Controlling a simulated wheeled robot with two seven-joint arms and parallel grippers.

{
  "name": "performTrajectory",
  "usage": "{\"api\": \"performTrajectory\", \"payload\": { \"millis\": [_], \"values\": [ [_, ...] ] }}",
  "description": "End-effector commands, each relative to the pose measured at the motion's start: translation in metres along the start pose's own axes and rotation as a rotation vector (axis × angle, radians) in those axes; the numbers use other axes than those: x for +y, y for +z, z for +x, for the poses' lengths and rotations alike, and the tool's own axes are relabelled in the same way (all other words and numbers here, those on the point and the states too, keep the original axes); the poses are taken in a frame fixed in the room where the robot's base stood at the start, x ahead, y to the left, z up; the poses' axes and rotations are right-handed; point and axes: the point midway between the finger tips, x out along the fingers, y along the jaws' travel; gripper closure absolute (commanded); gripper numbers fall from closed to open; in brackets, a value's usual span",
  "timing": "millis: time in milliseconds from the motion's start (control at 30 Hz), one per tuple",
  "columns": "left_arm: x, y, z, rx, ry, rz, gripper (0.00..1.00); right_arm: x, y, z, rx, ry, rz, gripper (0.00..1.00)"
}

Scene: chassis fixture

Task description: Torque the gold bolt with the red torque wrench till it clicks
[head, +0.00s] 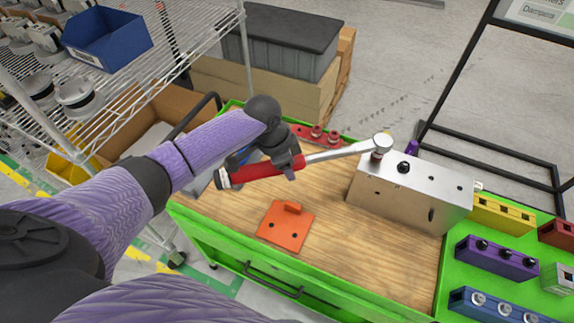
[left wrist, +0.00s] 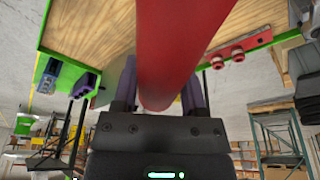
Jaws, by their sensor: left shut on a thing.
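The red torque wrench (head: 262,170) has a red grip and a silver shaft that runs right to a round head (head: 382,142). My left gripper (head: 290,172) is shut on the red grip, which also fills the middle of the left wrist view (left wrist: 170,50). The wrench head sits over the left end of the silver metal block (head: 398,194), with a short socket or bolt part below it. I cannot make out the gold bolt; it may be hidden under the head. A black bolt (head: 403,167) shows on the block's top. My right gripper is not in view.
The block stands on a wooden worktop (head: 340,255) in a green cart (head: 225,245). An orange plate (head: 285,226) lies on the wood. A red holder (head: 318,134) is behind the shaft. Yellow (head: 503,214), purple (head: 497,258) and blue (head: 497,305) holders stand at right.

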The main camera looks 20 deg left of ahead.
Motion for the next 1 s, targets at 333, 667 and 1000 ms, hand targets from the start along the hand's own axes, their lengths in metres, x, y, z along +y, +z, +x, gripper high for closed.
{"api": "performTrajectory", "payload": {
  "millis": [333,667,1000],
  "values": [
    [-0.01,0.0,0.001,-0.001,0.011,0.042,1.0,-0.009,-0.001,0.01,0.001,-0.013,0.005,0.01],
    [-0.011,0.0,0.0,-0.001,0.012,0.048,1.0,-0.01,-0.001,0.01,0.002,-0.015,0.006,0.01],
    [-0.018,0.0,0.002,0.0,0.019,0.077,1.0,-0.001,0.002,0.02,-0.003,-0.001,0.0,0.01]
  ]
}}
